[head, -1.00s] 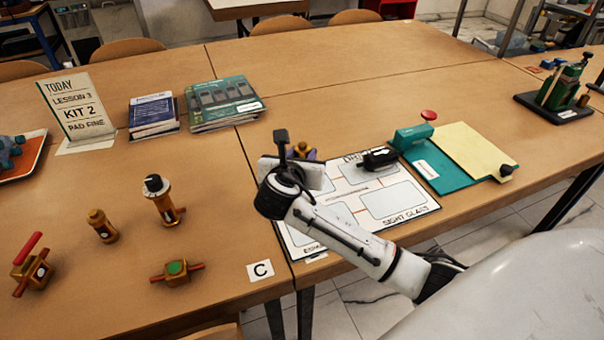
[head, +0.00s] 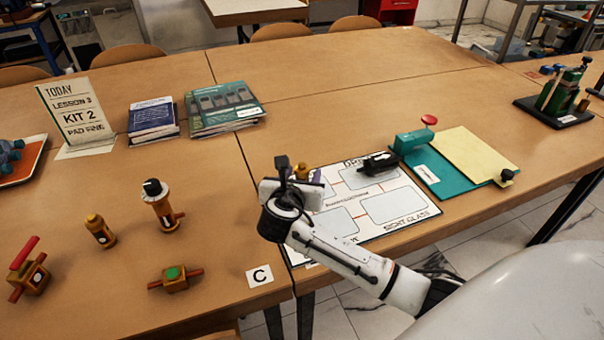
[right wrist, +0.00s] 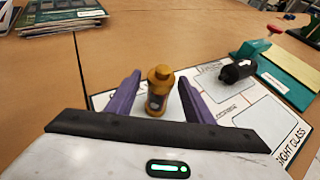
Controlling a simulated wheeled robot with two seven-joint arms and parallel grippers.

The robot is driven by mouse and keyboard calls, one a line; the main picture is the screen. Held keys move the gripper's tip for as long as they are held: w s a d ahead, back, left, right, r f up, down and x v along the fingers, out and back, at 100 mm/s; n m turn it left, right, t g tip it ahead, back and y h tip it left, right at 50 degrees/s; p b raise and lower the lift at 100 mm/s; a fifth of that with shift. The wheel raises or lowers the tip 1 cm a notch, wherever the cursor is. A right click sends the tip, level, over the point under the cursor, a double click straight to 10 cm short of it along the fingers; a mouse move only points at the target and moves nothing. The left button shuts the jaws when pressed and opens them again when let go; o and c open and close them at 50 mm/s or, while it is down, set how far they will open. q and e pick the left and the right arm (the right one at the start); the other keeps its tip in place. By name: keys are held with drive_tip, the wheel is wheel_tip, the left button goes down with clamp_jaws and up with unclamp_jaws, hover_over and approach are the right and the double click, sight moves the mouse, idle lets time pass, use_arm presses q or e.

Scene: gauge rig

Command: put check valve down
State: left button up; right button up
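A brass fitting with a dark window, which I take to be the check valve, stands upright between the fingers of my right gripper (right wrist: 160,88) in the right wrist view; its body (right wrist: 160,75) shows there. In the head view its brass top (head: 301,170) shows behind my right gripper (head: 292,178). The purple fingers are apart, with a gap on each side of the fitting. It appears to stand on the upper left part of the white printed mat (head: 412,232); its base contact is hard to see. My left gripper is out of view.
A black part (head: 379,163) lies on the mat's upper right cell. A teal clipboard (head: 430,180) with yellow paper is right of the mat. Brass parts, including a red-handled valve (head: 28,272) and a green-topped valve (head: 175,278), stand left. The mat's lower right cell is clear.

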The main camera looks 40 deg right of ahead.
drive_tip(key=shift+r, duration=0.15)
drive_tip(key=shift+s+a+r, duration=0.15)
drive_tip(key=shift+s+a, duration=0.05)
drive_tip(key=shift+a, duration=0.05)
drive_tip(key=p+v, duration=0.1)
drive_tip(key=v, duration=1)
drive_tip(key=shift+s, duration=0.15)
